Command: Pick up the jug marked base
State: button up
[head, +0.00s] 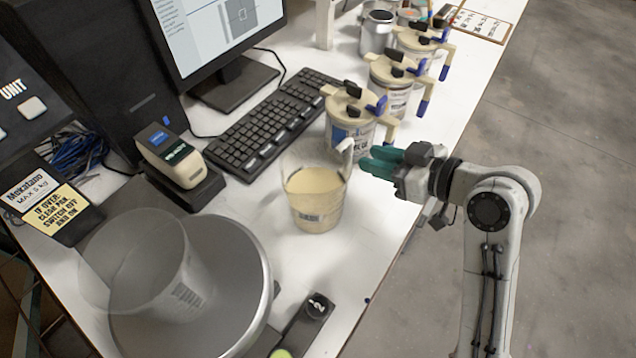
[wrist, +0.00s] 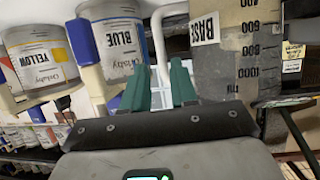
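The jug marked base (wrist: 225,85) fills the upper right of the wrist view, with a BASE label and volume marks. In the head view the clear jug (head: 315,200) holds cream liquid and stands upright on the white table. Its pale handle (head: 346,158) faces my gripper (head: 366,163). My gripper has teal fingers, parted, just right of the handle in the head view. In the wrist view the white handle (wrist: 159,45) lines up with the gap between the fingertips (wrist: 159,72). I cannot tell whether the fingers reach around it.
Dispenser cans (head: 352,120) with blue-tipped levers line the table's right side behind the jug; BLUE (wrist: 122,45) and YELLOW (wrist: 42,65) show in the wrist view. An empty clear jug (head: 150,265) stands on the round scale (head: 235,290). A keyboard (head: 275,122) lies behind left.

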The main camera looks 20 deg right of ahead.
aim_at(315, 173)
jog(key=shift+p+x, duration=0.75)
jog(key=shift+x, duration=2.6)
jog(key=shift+c, duration=0.2)
grip_shut()
jog(key=shift+r, duration=0.15)
